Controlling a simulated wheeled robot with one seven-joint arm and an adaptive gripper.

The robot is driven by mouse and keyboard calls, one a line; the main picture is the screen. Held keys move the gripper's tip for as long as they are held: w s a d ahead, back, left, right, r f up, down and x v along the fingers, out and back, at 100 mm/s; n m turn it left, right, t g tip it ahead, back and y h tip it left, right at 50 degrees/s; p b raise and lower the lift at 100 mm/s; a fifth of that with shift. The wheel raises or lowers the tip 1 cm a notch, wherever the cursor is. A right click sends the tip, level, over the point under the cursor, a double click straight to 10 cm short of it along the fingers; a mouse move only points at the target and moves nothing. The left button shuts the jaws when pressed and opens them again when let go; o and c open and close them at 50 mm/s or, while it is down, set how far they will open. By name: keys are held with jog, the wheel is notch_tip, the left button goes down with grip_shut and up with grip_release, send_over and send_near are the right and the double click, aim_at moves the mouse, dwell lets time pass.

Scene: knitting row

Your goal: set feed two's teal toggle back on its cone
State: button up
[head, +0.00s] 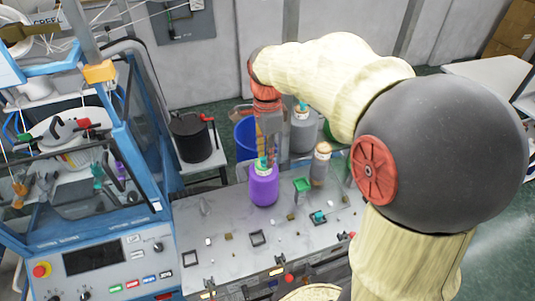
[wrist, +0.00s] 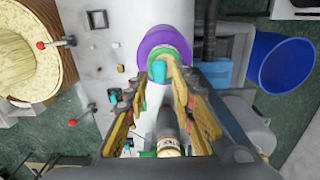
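My gripper (head: 266,152) points down over a purple cone (head: 263,188) on the grey bench. In the wrist view the purple cone (wrist: 181,38) lies beyond the fingertips (wrist: 157,74), with a green and pale top. A small teal piece (wrist: 158,70) shows between the tips, at or over the cone's top; I cannot tell whether the fingers touch it. Another teal piece (head: 319,216) lies on the bench top at the right. A grey cone (head: 303,134) behind has a teal piece (head: 301,105) on top. I cannot tell which cone is feed two.
A green-topped piece (head: 302,186) and a tan-topped grey cone (head: 320,165) stand close to the right of the purple cone. A blue bin (head: 245,138) is behind the bench. The blue-framed machine (head: 75,240) stands at the left. Small bits lie scattered on the bench.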

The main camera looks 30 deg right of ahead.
jog(key=shift+o, duration=0.5)
jog(key=shift+r, duration=0.15)
jog(key=shift+r, duration=0.35)
notch_tip(320, 180, up, 11)
dwell(0.3)
